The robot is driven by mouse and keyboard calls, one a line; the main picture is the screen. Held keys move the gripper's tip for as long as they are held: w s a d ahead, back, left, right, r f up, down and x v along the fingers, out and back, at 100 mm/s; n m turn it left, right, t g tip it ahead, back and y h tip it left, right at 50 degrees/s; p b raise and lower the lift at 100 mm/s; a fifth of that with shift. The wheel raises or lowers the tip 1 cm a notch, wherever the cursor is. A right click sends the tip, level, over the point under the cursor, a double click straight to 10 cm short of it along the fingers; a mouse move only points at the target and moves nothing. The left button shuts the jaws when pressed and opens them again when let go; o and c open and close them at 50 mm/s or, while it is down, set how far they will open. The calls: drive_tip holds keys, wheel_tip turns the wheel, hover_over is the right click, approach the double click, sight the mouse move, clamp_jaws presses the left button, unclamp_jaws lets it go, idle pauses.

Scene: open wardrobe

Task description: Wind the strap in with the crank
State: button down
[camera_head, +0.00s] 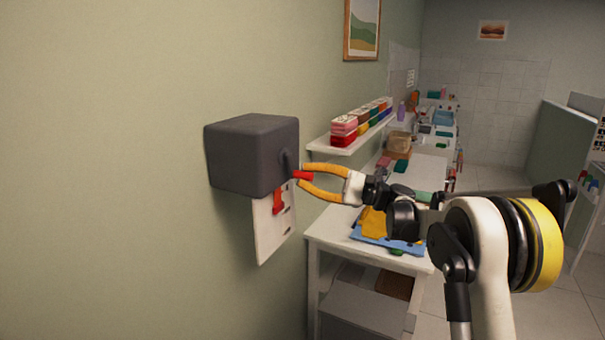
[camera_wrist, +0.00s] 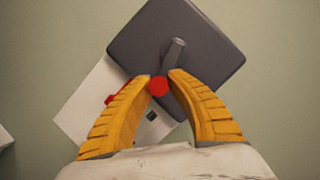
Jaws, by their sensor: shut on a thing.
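A dark grey box (camera_head: 245,155) is fixed to the green wall; it also shows in the wrist view (camera_wrist: 175,40). A crank on its side has a grey arm (camera_wrist: 173,53) and a red knob (camera_wrist: 158,86). In the head view the red knob (camera_head: 301,175) sticks out to the right. My gripper (camera_head: 306,175) has its two orange fingers closed around the red knob; it shows in the wrist view too (camera_wrist: 159,84). A red strap (camera_head: 278,200) hangs below the box in front of a white panel (camera_head: 273,230). In the wrist view the strap is mostly hidden behind my left finger.
A white shelf (camera_head: 320,143) with colourful stacked items is on the wall beyond the box. Below it a white table (camera_head: 335,229) holds yellow and blue cloths (camera_head: 378,232). A framed picture (camera_head: 362,30) hangs above. The wall left of the box is bare.

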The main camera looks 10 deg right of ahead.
drive_tip(key=r+n+h+p, duration=0.2)
drive_tip(key=n+p, duration=0.2)
drive_tip(key=n, duration=0.2)
drive_tip(key=w+r+n+h+p, duration=0.1)
drive_tip(key=r+n+h+p, duration=0.1)
drive_tip(key=n, duration=0.4)
drive_tip(key=w+d+r+n+h+p, duration=0.1)
drive_tip(key=r+n+h+p, duration=0.2)
drive_tip(key=n+p, duration=0.3)
drive_tip(key=shift+d+r+p, duration=0.1)
drive_tip(key=shift+r+p, duration=0.2)
drive_tip(key=shift+r, duration=0.4)
drive_tip(key=n+t, duration=0.1)
drive_tip(key=s+r+n+h, duration=0.1)
drive_tip(key=shift+s+a+r+n+t, duration=0.1)
drive_tip(key=shift+a+n+t, duration=0.2)
drive_tip(key=shift+a+t, duration=0.1)
drive_tip(key=s+n+t, duration=0.1)
drive_tip(key=a+n+h, duration=0.1)
drive_tip(key=n, duration=0.1)
drive_tip(key=shift+s+r+t+h, duration=0.3)
drive_tip(key=shift+s+t, duration=0.1)
drive_tip(key=shift+s+a+r+n+t, duration=0.1)
drive_tip(key=shift+s+a+n+t, duration=0.2)
drive_tip(key=shift+s+n+t, duration=0.45)
drive_tip(key=shift+w+n+h, duration=0.2)
drive_tip(key=shift+n+h, duration=0.05)
drive_tip(key=shift+h, duration=0.05)
